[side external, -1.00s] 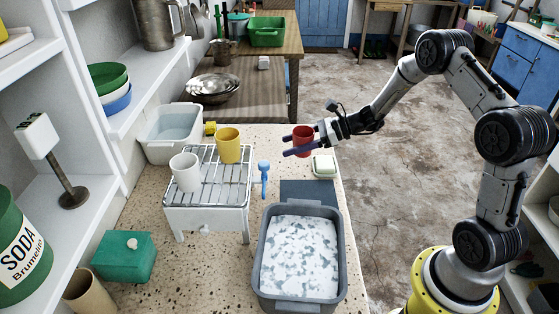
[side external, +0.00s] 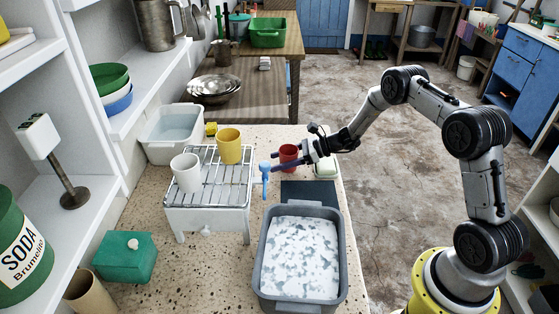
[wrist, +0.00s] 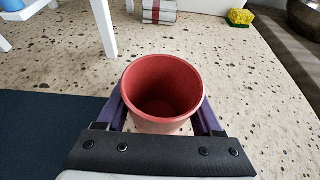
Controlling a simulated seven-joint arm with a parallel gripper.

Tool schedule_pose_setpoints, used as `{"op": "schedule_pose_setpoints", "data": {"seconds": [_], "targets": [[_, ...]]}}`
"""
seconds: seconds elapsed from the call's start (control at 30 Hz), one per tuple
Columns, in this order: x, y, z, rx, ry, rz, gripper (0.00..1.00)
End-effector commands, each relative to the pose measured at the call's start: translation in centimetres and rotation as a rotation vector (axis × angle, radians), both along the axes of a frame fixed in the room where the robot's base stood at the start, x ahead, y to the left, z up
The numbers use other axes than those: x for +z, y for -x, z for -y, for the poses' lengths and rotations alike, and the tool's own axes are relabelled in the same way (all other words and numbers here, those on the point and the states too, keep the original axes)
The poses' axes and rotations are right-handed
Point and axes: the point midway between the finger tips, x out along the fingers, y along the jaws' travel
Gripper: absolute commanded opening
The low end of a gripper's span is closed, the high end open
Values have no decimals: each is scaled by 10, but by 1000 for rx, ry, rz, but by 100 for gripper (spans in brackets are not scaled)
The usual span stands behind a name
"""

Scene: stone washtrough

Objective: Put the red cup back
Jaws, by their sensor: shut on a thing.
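The red cup (side external: 288,152) is upright between the fingers of my gripper (side external: 272,162), over the far part of the speckled stone counter. My gripper is shut on it, with one purple finger on each side. In the wrist view the red cup (wrist: 163,88) has its open mouth toward the camera and looks empty inside. I cannot tell whether its base touches the counter. A white rack (side external: 207,219) with a wire top stands to the left of the cup. A yellow cup (side external: 229,146) and a white cup (side external: 186,172) stand on it.
A grey basin of suds (side external: 300,258) fills the near counter. A white tub (side external: 171,132) and yellow sponge (side external: 211,129) are behind.

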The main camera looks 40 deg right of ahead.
Motion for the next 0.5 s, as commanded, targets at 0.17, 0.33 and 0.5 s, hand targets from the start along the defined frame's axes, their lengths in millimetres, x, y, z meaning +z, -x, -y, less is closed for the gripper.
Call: {"op": "schedule_pose_setpoints", "data": {"seconds": [0.17, 0.33, 0.5], "targets": [[0, 0, 0, 0, -1, 1, 0], [-2, 0, 0, 0, 1, 1, 84], [-2, 0, 0, 0, 0, 0, 98]]}}
